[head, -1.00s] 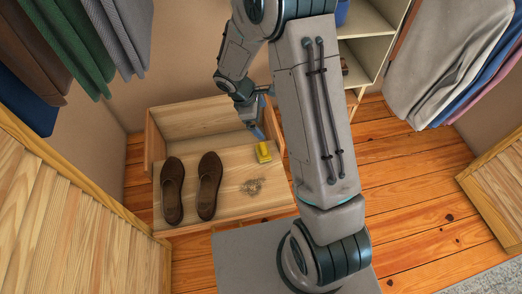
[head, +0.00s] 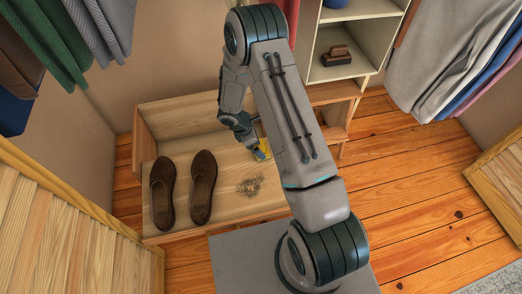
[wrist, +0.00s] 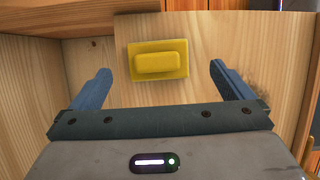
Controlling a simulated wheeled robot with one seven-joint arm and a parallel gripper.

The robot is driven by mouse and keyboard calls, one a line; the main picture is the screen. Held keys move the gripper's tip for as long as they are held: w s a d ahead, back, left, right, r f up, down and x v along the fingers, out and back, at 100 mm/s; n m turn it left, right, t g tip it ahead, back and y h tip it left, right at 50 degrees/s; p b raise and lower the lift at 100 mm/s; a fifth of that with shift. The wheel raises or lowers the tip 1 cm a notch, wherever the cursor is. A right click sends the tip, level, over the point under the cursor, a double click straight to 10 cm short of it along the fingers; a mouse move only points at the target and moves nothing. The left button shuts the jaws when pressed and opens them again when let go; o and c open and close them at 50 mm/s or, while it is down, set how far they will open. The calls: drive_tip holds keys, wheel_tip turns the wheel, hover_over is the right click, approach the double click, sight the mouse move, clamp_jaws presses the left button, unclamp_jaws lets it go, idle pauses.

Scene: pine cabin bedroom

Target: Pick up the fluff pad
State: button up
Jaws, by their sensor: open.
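The fluff pad, a yellow block with a raised grip (wrist: 158,62), lies on the wooden board in the wrist view. It sits just beyond and between my gripper's two blue fingers (wrist: 162,85), which are spread wide and empty. In the head view my gripper (head: 259,150) is low over the bench, right at the yellow pad (head: 264,148). The gripper and arm hide part of the pad there.
A pair of brown shoes (head: 202,188) stands on the wooden bench (head: 222,208), left of a patch of grey-brown fluff (head: 250,186). Shelves at upper right hold a brown brush (head: 337,56). Clothes hang at both sides.

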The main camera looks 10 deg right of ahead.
sight(263, 146)
drive_tip(key=b+x, duration=0.1)
drive_tip(key=x, duration=0.1)
drive_tip(key=b+x, duration=0.1)
drive_tip(key=x, duration=0.2)
drive_tip(key=shift+w+d+f, duration=0.1)
drive_tip(key=shift+w+d, duration=0.1)
drive_tip(key=shift+d, duration=0.1)
drive_tip(key=c, duration=1)
